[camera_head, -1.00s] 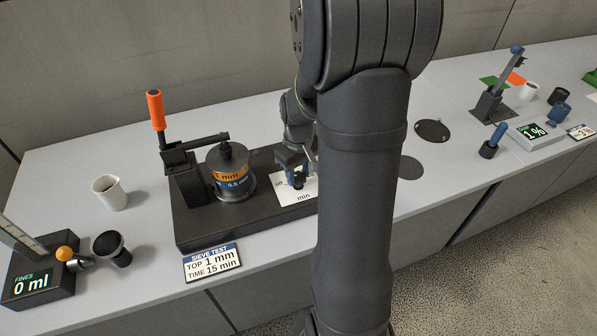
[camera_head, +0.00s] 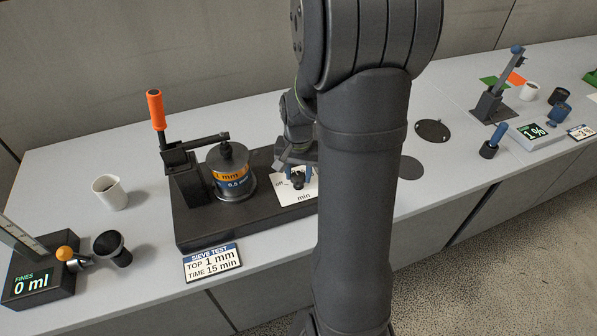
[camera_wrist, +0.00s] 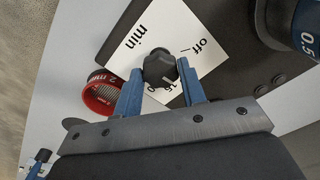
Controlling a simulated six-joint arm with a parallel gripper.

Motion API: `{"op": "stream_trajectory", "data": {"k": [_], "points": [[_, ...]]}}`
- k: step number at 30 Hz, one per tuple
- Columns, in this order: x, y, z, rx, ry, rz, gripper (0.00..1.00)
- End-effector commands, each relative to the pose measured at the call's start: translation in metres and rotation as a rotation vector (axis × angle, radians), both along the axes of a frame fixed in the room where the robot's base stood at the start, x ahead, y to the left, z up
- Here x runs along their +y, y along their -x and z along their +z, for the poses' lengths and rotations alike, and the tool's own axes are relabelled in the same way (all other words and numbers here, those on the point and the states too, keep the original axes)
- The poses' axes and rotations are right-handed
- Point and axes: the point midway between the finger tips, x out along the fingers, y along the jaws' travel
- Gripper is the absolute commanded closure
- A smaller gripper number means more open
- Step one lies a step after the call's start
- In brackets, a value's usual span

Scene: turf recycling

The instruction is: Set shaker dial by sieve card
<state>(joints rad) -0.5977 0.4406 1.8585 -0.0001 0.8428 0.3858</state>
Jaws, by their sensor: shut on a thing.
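The shaker dial is a black knob (camera_wrist: 160,70) on a white dial plate (camera_wrist: 183,45) printed "off" and "min", with other numbers partly hidden by my fingers. In the head view the knob (camera_head: 298,181) sits at the right part of the dark shaker base. My gripper (camera_wrist: 163,86) has its blue fingers on both sides of the knob and is shut on it. The sieve card (camera_head: 212,262) lies in front of the shaker and reads "TOP 1 mm, TIME 15 min". The sieve stack (camera_head: 230,172), labelled 1 mm and 0.5, stands on the base.
An orange-handled clamp lever (camera_head: 157,110) rises left of the stack. A white cup (camera_head: 110,192) and a "FINES 0 ml" unit (camera_head: 38,283) are at left. A red 2 mm sieve ring (camera_wrist: 101,94) lies near the dial. My arm hides the middle of the bench.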

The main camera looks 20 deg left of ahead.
Motion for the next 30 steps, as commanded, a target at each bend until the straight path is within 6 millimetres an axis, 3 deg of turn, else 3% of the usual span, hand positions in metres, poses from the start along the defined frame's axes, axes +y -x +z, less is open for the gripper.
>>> {"op": "stream_trajectory", "data": {"k": [15, 30], "points": [[0.0008, -0.0004, 0.0008, -0.001, -0.001, -0.442, 0.85], [0.001, -0.0006, 0.001, -0.002, -0.001, -0.617, 0.85]]}}
